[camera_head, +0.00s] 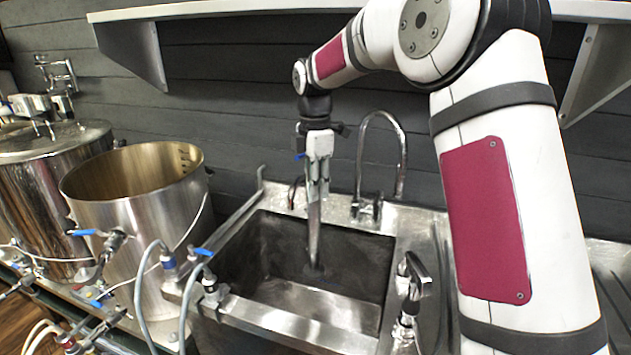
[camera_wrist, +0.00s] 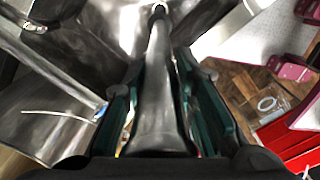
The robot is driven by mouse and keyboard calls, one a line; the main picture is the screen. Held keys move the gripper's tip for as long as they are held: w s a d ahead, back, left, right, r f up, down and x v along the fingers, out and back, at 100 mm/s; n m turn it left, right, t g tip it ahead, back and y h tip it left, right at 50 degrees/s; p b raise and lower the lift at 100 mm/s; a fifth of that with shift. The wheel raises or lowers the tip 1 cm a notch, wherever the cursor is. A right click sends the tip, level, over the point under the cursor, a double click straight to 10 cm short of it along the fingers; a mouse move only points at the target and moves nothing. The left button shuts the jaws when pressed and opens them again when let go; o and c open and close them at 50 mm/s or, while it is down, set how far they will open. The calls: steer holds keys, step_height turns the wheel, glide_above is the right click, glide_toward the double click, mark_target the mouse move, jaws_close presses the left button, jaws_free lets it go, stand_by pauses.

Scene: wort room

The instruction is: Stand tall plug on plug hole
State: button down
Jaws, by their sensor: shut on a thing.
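The tall plug (camera_head: 314,235) is a long, slim grey metal tube hanging nearly upright from my gripper (camera_head: 317,180) over the sink. My gripper is shut on its upper end. In the wrist view the plug (camera_wrist: 158,90) runs between the two fingers (camera_wrist: 160,85) and narrows away from the camera. In the head view its lower end is inside the sink basin (camera_head: 318,296), close to a dark spot on the basin floor. The plug hole itself is not clearly visible there, and I cannot tell whether the plug touches it.
A curved faucet (camera_head: 401,150) stands behind the sink, right of my gripper. Another tap (camera_head: 411,290) is at the sink's right front. An open steel pot (camera_head: 135,215) and a lidded pot (camera_head: 55,185) stand left. A shelf (camera_head: 230,10) runs above.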

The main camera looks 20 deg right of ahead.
mark_target(315, 215)
step_height(315, 215, down, 9)
steer(key=shift+r+b, duration=0.2)
steer(key=shift+b, duration=0.45)
step_height(315, 215, down, 33)
steer(key=b, duration=1.2)
stand_by(0.8)
steer(key=shift+f+b, duration=0.3)
steer(key=shift+f, duration=0.1)
stand_by(1.3)
steer(key=c, duration=1.2)
jaws_free()
steer(key=shift+r, duration=0.1)
